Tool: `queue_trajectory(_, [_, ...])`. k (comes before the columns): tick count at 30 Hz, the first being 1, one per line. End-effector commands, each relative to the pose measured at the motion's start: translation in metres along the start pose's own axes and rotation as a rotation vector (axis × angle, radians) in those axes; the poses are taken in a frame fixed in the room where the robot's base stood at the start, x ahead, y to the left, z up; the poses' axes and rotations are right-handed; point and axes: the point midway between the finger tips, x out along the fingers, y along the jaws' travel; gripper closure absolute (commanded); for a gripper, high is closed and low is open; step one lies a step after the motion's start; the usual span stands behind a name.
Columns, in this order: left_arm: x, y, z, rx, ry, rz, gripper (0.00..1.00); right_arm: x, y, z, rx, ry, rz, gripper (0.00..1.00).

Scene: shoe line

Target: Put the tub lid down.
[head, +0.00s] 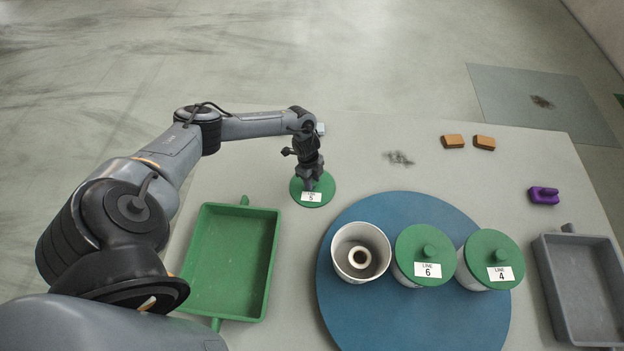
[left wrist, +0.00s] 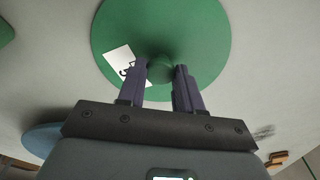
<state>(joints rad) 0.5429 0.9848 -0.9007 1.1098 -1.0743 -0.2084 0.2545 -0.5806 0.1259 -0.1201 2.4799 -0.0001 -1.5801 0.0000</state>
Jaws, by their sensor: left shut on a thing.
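A round green tub lid (head: 324,184) with a white label reading LINE 5 is under my left gripper (head: 309,184), left of the blue round mat. In the left wrist view the lid (left wrist: 195,30) fills the top middle, and the fingers of my left gripper (left wrist: 163,78) are shut on its knob. The lid looks level, at or close to the table top; I cannot tell whether it touches. An open white tub (head: 340,262) with a pale ring-shaped thing inside stands on the blue mat (head: 400,325). My right gripper is not in view.
Two tubs with green lids, LINE 6 (head: 410,240) and LINE 4 (head: 482,248), stand right of the open tub. A green tray (head: 276,255) lies to the left, a grey tray (head: 545,265) to the right. Orange blocks (head: 453,141) and a purple item (head: 543,195) lie at the back right.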

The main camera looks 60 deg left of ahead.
Motion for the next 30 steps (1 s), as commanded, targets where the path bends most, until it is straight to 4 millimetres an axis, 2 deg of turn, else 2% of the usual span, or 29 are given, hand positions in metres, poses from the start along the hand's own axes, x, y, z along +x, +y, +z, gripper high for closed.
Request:
queue_trajectory(1, [0.001, 0.0, 0.0, 0.0, 0.0, 0.0, 0.61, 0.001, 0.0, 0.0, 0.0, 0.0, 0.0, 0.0])
queue_trajectory(5, [0.001, 0.0, 0.0, 0.0, 0.0, 0.0, 0.41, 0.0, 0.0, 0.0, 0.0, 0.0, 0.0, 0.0])
queue_trajectory(17, [-0.005, 0.0, -0.001, 0.0, 0.0, 0.0, 0.4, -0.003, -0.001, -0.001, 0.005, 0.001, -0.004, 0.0])
queue_trajectory(23, [-0.031, -0.001, 0.0, 0.001, 0.0, -0.002, 0.4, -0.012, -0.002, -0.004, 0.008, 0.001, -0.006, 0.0])
queue_trajectory(30, [-0.076, 0.0, 0.0, 0.001, 0.0, -0.001, 0.4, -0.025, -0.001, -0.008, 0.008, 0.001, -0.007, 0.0])
